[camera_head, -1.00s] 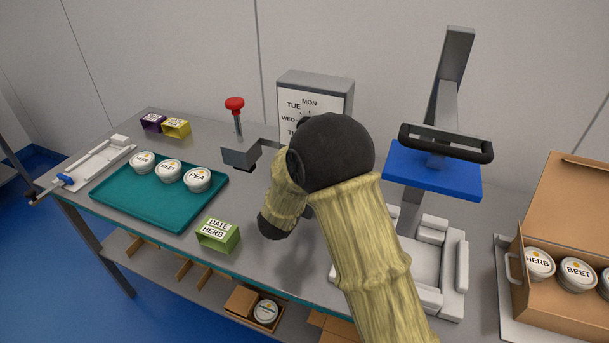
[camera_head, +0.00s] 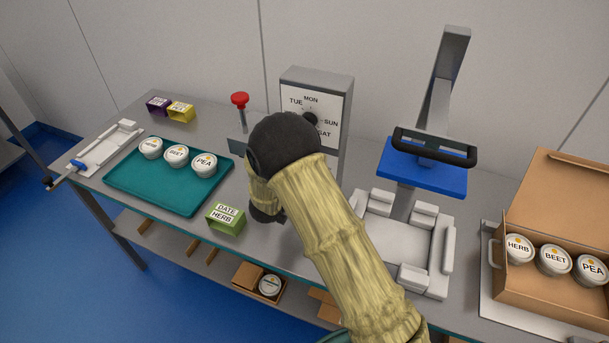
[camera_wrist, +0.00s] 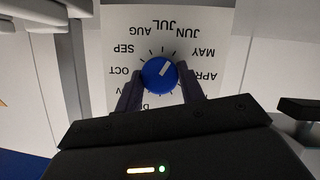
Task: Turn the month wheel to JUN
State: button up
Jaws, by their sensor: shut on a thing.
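The month wheel is a blue knob (camera_wrist: 159,75) with a white pointer line, on a white panel (camera_wrist: 222,75) in the wrist view. The month labels appear upside down around it. The pointer slants up and right, roughly toward JUN (camera_wrist: 186,29), right of JUL (camera_wrist: 164,27). My gripper (camera_wrist: 160,88) has a dark finger on each side of the knob and is shut on it. Its body hides the lower labels. In the head view my arm hides the fingers and the month wheel.
A grey box with a weekday dial (camera_head: 311,119) stands behind my arm. A red-topped post (camera_head: 240,100) is left of it. A teal tray (camera_head: 170,190) with tubs and a green block (camera_head: 226,219) lie left. A white fixture (camera_head: 390,240) and a carton (camera_head: 550,190) are right.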

jog(key=shift+f, duration=0.1)
jog(key=o, duration=1)
jog(key=shift+c, duration=0.2)
jog(key=shift+s+a, duration=0.1)
jog(key=b+v, duration=0.2)
jog(key=v, duration=1.5)
jog(key=shift+s, duration=0.1)
